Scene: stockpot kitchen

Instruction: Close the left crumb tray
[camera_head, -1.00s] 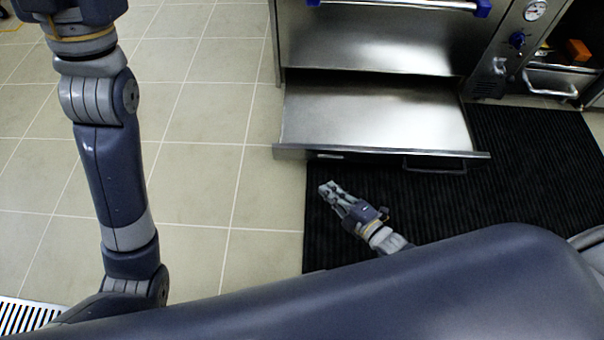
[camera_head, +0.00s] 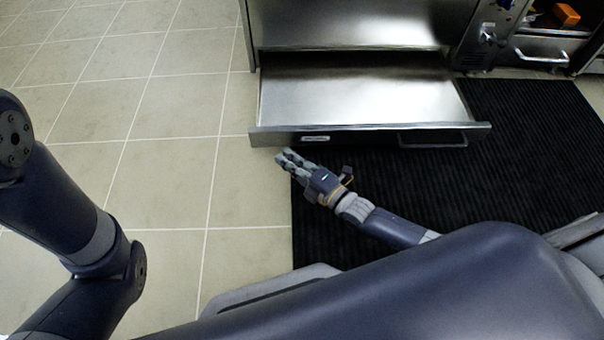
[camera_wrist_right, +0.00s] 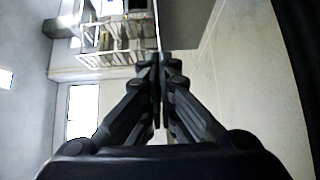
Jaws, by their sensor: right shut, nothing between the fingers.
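The left crumb tray (camera_head: 360,95) is a wide, shallow metal drawer. In the head view it is pulled out from the bottom of the steel oven, with a dark bar handle (camera_head: 432,141) on the right part of its front. My right gripper (camera_head: 284,157) is just in front of the left end of the tray's front panel, close to it; I cannot tell whether it touches. In the right wrist view its fingers (camera_wrist_right: 158,62) are together with nothing between them. My left gripper is out of view; only my left arm shows.
The steel oven front (camera_head: 350,25) rises behind the tray. A black ribbed mat (camera_head: 530,130) lies in front and to the right. Tiled floor (camera_head: 170,110) is clear to the left. An open compartment with an orange item (camera_head: 566,14) is at the upper right.

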